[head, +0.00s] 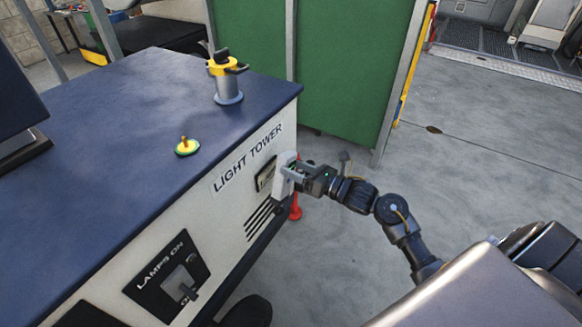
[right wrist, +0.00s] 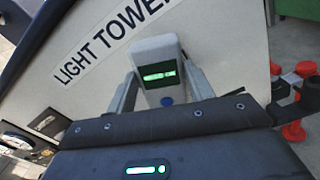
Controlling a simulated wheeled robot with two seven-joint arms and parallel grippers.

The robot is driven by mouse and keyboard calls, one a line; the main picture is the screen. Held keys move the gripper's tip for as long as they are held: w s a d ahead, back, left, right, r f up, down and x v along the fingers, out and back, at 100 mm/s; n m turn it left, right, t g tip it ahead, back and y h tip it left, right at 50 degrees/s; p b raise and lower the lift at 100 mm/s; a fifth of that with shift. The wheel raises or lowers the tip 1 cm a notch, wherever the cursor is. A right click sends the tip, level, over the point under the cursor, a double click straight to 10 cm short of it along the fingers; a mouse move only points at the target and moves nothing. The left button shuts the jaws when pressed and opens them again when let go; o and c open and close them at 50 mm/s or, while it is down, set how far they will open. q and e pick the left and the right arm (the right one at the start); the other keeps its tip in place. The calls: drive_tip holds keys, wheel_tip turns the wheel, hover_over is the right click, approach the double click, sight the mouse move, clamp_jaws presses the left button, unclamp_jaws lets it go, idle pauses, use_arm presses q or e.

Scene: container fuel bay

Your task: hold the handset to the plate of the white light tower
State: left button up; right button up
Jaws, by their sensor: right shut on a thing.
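The white light tower (head: 225,207) has a dark blue top and the words LIGHT TOWER on its side. A small dark-framed plate (head: 265,176) sits on that side below the lettering. My right gripper (head: 290,174) is shut on the pale grey handset (head: 281,182), which is up against or just in front of the side, by the plate's right edge. In the right wrist view the handset (right wrist: 157,60) stands between both fingers, with a lit green screen and a blue button facing me. It hides the plate there, and I cannot tell whether they touch. My left gripper is out of view.
A LAMPS ON switch panel (head: 168,277) and vent slots are low on the tower's side. A red object (head: 296,209) is behind the gripper. A green panel (head: 345,75) stands beyond; floor to the right is clear.

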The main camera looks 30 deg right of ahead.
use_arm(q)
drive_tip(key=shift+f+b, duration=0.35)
use_arm(e)
drive_tip(key=v, duration=1)
drive_tip(key=shift+d, duration=0.1)
